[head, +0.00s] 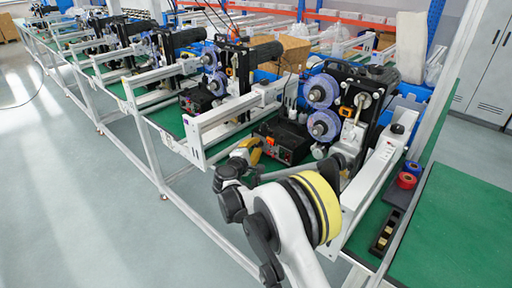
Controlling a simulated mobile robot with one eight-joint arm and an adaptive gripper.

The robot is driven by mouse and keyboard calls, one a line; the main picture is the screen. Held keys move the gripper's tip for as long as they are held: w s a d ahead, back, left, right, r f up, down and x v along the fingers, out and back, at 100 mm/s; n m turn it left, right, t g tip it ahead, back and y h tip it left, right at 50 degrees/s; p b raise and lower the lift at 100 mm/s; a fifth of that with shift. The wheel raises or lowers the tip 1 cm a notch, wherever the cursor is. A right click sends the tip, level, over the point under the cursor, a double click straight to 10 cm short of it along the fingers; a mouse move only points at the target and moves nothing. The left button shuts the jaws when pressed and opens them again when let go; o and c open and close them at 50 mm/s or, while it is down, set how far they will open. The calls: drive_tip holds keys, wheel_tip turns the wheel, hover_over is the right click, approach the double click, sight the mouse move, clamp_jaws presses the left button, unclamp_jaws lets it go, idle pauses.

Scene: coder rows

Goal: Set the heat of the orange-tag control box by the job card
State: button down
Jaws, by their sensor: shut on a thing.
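A black control box (289,142) sits on the green bench under the nearest machine. Its front face bears orange and red marks, too small to read. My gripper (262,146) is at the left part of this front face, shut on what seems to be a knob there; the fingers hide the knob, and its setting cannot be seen. My arm reaches in from the bottom of the head view. I cannot make out a job card for certain. A second black box (199,100) stands under the machine farther left.
The nearest machine carries purple spools (322,90) just behind the box. A white rail (235,115) runs left of the box. A red roll (406,181), a blue roll (413,168) and a black tray (377,246) lie at right. The green mat (460,220) is clear.

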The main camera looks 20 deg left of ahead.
drive_tip(key=c, duration=1.2)
unclamp_jaws()
drive_tip(key=s, duration=0.4)
drive_tip(key=s+r, duration=0.1)
drive_tip(key=s, duration=0.3)
drive_tip(key=s+r, duration=0.1)
drive_tip(key=s, duration=0.3)
drive_tip(key=shift+a, duration=0.3)
